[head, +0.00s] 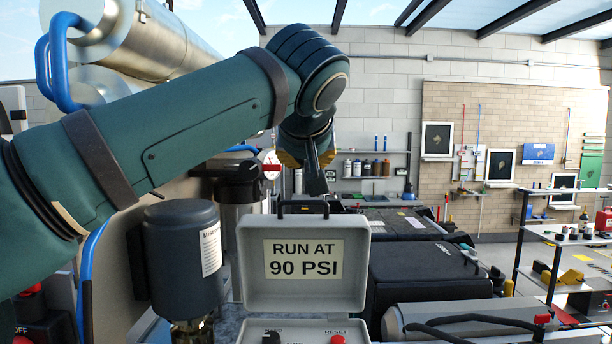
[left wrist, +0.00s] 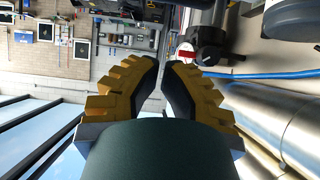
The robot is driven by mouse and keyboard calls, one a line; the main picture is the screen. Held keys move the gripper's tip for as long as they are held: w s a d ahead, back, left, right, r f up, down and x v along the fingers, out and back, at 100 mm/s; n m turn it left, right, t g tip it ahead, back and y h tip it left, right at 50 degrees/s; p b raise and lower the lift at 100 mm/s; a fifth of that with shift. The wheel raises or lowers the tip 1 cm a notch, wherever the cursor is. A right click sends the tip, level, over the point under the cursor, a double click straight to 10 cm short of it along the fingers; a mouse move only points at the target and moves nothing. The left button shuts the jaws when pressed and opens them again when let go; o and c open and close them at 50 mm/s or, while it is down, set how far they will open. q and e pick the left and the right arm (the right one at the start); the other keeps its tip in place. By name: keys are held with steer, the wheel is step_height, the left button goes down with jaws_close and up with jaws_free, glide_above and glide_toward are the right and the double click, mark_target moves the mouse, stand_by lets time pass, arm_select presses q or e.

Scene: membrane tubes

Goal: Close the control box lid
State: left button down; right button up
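The control box (head: 300,328) stands at the bottom centre of the head view, cut off by the lower edge. Its grey lid (head: 303,294) is open and upright, with a "RUN AT 90 PSI" label facing me and a dark handle (head: 303,207) on its top edge. My left gripper (head: 315,178) hangs over the lid, pointing down, its tips a little above the handle in the picture. I cannot tell its depth from the lid. In the left wrist view its two dark fingers (left wrist: 162,65) are close together with nothing between them. My right gripper is not in view.
A dark motor-like cylinder (head: 183,255) stands just left of the lid. A black case (head: 428,278) is close on the right. Blue pipe and large metal tanks (head: 150,45) are at the upper left. A red button (head: 337,340) shows on the box panel.

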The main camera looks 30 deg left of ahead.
arm_select(q)
glide_above(306, 217)
steer(key=w+a, duration=0.2)
steer(key=w, duration=0.1)
step_height(306, 217, down, 5)
steer(key=shift+s+d+f, duration=0.35)
steer(key=shift+s+d, duration=0.1)
steer(key=shift+s, duration=0.25)
steer(key=shift+s+d+f, duration=0.35)
steer(key=shift+s+d, duration=0.1)
steer(key=shift+s, duration=0.2)
